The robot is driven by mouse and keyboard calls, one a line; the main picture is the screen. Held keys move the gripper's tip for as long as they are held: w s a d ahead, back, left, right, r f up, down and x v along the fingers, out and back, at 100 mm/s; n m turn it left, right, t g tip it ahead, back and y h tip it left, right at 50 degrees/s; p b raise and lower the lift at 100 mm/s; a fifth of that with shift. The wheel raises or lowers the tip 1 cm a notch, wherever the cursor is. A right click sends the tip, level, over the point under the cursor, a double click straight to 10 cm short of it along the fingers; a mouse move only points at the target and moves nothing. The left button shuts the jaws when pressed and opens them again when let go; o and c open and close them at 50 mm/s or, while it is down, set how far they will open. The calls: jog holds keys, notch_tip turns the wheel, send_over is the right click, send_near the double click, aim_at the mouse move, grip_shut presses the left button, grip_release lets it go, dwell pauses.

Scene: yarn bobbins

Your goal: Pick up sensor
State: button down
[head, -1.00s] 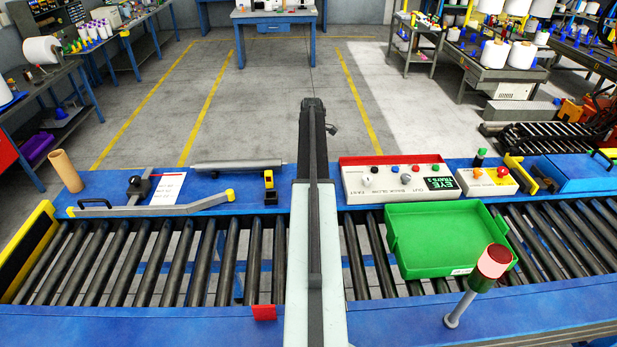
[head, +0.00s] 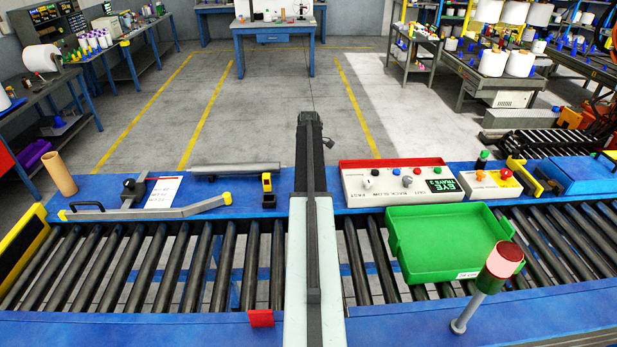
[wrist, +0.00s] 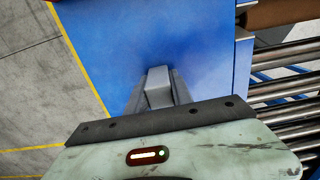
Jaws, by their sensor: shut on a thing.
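My gripper (wrist: 158,92) shows in the wrist view, its grey fingers closed on a grey block-shaped thing (wrist: 158,86) over a blue surface. I cannot tell from its shape alone whether this is the sensor. In the head view my gripper is not visible; my column covers the middle. A small yellow and black device (head: 267,190), which looks like a sensor, stands on the blue bench top (head: 230,203), just left of my column.
A green tray (head: 440,270) rests on the rollers at right, beside a red-topped signal lamp (head: 500,262). A control box (head: 400,182) stands behind it. A brown tube (head: 60,173) and a grey rail (head: 150,209) are at left. A brown shape (wrist: 285,12) shows in the wrist view.

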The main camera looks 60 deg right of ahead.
jog(key=shift+r+p, duration=0.4)
jog(key=shift+p, duration=0.05)
notch_tip(320, 180, up, 3)
jog(key=p, duration=0.3)
jog(key=shift+r, duration=0.1)
jog(key=s+a+r+p, duration=0.5)
jog(key=s+a, duration=0.4)
jog(key=a, duration=0.4)
jog(key=shift+s, duration=0.2)
